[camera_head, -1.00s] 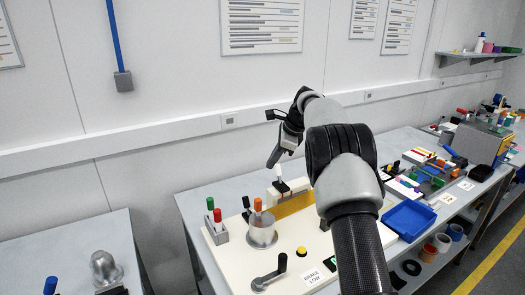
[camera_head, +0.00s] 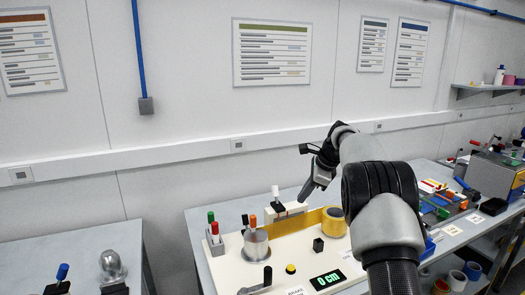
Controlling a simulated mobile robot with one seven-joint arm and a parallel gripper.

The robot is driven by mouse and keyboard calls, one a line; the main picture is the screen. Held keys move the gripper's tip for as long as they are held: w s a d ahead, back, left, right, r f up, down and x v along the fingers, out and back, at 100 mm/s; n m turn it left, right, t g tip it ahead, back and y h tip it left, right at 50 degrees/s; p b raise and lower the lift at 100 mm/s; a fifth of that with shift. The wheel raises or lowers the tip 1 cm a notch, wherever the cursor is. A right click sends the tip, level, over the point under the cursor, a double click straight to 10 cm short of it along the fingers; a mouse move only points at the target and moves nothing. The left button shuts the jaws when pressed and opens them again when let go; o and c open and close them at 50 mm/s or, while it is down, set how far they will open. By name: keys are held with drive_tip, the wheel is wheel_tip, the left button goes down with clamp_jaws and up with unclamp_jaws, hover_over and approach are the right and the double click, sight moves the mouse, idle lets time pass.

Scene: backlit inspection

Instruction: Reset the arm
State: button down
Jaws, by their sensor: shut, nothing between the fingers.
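My arm reaches up from the lower right and bends down to my gripper (camera_head: 304,197). The gripper points down and to the left, with its fingers shut and empty. It appears just right of a white-topped lever (camera_head: 276,193) at the back of a cream panel (camera_head: 225,272) and does not seem to touch anything. Its exact height above the panel is hard to tell. My forearm hides part of the bench on the right.
Coloured parts fill the right bench. The wall (camera_head: 200,110) stands behind.

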drive_tip(key=s+r+n+t+h, duration=0.1)
drive_tip(key=s+r+n, duration=0.4)
drive_tip(key=s+r, duration=0.45)
drive_tip(key=s+r+n+h, duration=0.1)
drive_tip(key=s+r+n, duration=0.45)
drive_tip(key=s, duration=0.75)
drive_tip(key=s+f+n+h, duration=0.1)
drive_tip(key=s+n, duration=0.3)
drive_tip(key=s, duration=0.8)
drive_tip(key=s+f+n+t+h, duration=0.1)
drive_tip(key=s+f+n, duration=0.3)
drive_tip(key=s, duration=0.9)
drive_tip(key=shift+f+n, duration=0.35)
drive_tip(key=shift+n, duration=0.2)
